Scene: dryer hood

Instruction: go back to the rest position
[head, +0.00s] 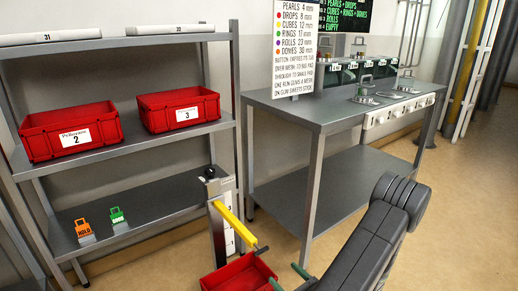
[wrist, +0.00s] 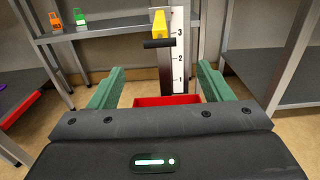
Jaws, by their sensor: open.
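My gripper (wrist: 158,88) is open in the wrist view, with its two green fingers wide apart and nothing between them. Beyond the fingers, low down, is a red bin (wrist: 165,100), partly hidden by my gripper body. Behind it stands a grey post with a scale marked 1, 2, 3 (wrist: 178,60) and a yellow lever with a black grip (wrist: 159,30). In the head view, my gripper's green fingertips (head: 288,278) show at the lower edge, close to the red bin (head: 240,275) and the yellow lever (head: 232,222). The rest of my gripper is cut off or hidden behind my arm.
A grey shelf rack (head: 130,129) at left holds red bins labelled 2 (head: 70,131) and 3 (head: 180,108), plus an orange tag (head: 84,229) and a green tag (head: 118,217). A grey table (head: 322,118) with a sign (head: 296,45) stands right. Floor at right (head: 470,200) is clear.

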